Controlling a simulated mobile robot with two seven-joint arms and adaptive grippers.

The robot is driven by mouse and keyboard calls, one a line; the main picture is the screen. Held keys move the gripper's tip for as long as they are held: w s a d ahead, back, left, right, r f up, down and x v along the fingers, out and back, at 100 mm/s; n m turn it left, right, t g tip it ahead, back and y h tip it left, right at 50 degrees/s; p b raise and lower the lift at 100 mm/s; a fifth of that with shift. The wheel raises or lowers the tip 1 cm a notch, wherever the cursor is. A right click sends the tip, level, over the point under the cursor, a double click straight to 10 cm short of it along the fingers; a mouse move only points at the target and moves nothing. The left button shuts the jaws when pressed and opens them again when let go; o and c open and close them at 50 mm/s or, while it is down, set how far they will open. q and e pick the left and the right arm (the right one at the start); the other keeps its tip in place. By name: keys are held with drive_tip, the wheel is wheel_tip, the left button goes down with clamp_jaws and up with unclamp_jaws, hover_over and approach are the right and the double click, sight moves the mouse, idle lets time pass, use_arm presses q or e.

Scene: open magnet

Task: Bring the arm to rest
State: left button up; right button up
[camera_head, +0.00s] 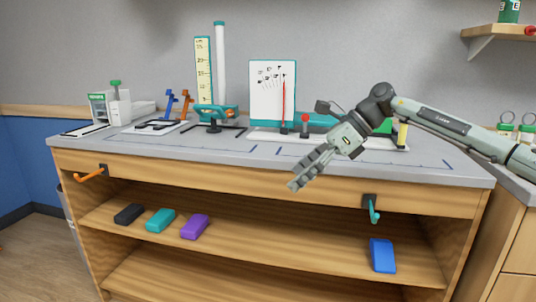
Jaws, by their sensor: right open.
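My right arm comes in from the right, above the bench top. My right gripper (309,171) is open and empty. It points down and to the left, in front of the bench's front edge as seen here. My left gripper is not in view. The workbench (120,150) has a grey top and a wooden front. Part of the apparatus on the bench is hidden behind my right gripper and wrist.
Lab items stand along the back of the bench, including a white board (262,88) and a tall ruler (203,70). An orange hook (90,175) and a teal hook (373,211) stick out in front. Several blocks, one blue (382,256), lie on the shelf below.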

drive_tip(key=a+f+m+t+y, duration=0.4)
drive_tip(key=a+m+t+y, duration=0.2)
drive_tip(key=a+m+y, duration=0.6)
drive_tip(key=s+d+f+m+t+h, duration=0.2)
drive_tip(key=d+f+m+t+h, duration=0.1)
drive_tip(key=d+f+m+h, duration=0.95)
drive_tip(key=s+d+f+m+t+h, duration=0.35)
drive_tip(key=d+f+m+h, duration=0.35)
drive_tip(key=f+m, duration=0.95)
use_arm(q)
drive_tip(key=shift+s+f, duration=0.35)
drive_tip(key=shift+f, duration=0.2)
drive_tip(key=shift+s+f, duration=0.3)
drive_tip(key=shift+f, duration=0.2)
use_arm(e)
drive_tip(key=s+d+f+m+g+h, duration=0.1)
drive_tip(key=s+d+f+m+g, duration=0.2)
drive_tip(key=s+f, duration=0.3)
drive_tip(key=s+d+f+m+g, duration=0.3)
drive_tip(key=s+d+f, duration=0.2)
drive_tip(key=s, duration=0.9)
drive_tip(key=s+d+f+m+g+h, duration=0.1)
drive_tip(key=s+d+f+m+g, duration=0.2)
drive_tip(key=s+f, duration=0.6)
drive_tip(key=shift+s+d+g+h, duration=0.35)
drive_tip(key=shift+s+d+g, duration=0.3)
drive_tip(key=shift+s, duration=0.4)
